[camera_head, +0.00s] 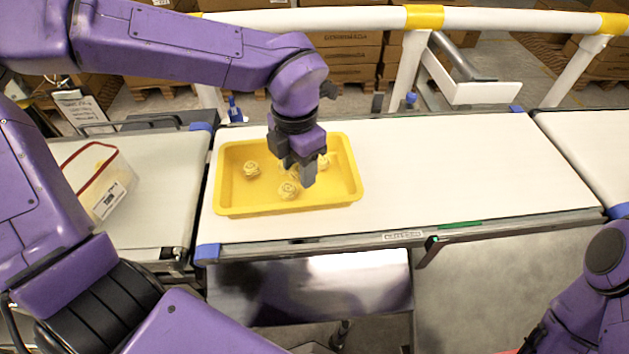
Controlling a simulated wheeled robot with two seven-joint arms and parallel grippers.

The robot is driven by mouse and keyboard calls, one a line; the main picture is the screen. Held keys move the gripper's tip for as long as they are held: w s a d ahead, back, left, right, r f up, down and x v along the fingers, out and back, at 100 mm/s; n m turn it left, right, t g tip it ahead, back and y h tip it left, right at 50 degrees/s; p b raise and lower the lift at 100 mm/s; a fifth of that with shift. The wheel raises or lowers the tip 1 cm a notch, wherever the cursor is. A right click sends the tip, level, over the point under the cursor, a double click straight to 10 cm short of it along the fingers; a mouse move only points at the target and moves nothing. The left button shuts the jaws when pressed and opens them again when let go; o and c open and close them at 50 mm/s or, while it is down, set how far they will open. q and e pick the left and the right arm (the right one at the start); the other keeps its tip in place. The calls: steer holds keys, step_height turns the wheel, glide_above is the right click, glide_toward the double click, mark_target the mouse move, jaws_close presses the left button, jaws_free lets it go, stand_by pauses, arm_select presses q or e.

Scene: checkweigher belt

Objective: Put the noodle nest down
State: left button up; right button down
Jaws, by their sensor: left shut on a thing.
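A yellow tray (228,199) sits on the white belt. Pale noodle nests lie in it: one at the left (251,169), one at the front middle (288,190) and one at the right (323,162), partly behind my gripper. My left gripper (298,174) points down inside the tray's outline, over its middle. It is shut on a noodle nest, which the fingers mostly hide. I cannot tell whether the held nest touches the tray floor. My right arm shows at the lower right edge, but its gripper is out of view.
The belt (450,165) right of the tray is clear. A clear bag with a red edge (100,180) lies on the left belt section (165,185). A white rail (350,18) with posts runs behind, with stacked cartons (345,55) beyond it.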

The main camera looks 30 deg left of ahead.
arm_select(q)
glide_above(315, 191)
steer(key=f, duration=0.4)
steer(key=shift+s+f, duration=0.25)
steer(key=shift+f, duration=0.15)
steer(key=shift+w+f+p, duration=0.15)
steer(key=shift+f+p, duration=0.05)
steer(key=shift+f, duration=0.75)
steer(key=shift+w+f+p, duration=0.1)
steer(key=shift+f+p, duration=0.05)
steer(key=shift+f, duration=0.75)
steer(key=shift+f, duration=0.1)
steer(key=o, duration=1)
step_height(315, 191, up, 12)
steer(key=shift+r, duration=0.2)
steer(key=shift+s, duration=0.1)
